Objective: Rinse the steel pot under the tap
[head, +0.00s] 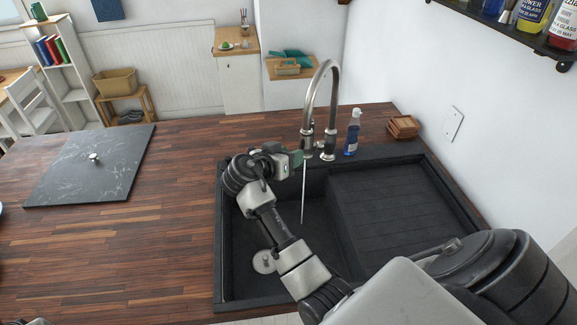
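The steel tap (334,95) arches over the dark sink (219,270) at its back edge. A thin stream of water (303,195) falls from its spout into the left basin. My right arm comes in from the lower right and reaches across the basin. My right gripper (290,159) is just left of the spout and stream, turned towards them. A small greenish patch shows at its tip; I cannot tell whether it is a finger pad or a held thing. The finger opening is not clear. No steel pot shows. My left gripper is not in view.
The ribbed drainboard (390,205) is bare. A dark marbled slab with a knob (93,157) lies on the left of the wooden counter (165,225). The counter between is clear. A shelf with bottles (535,12) hangs upper right.

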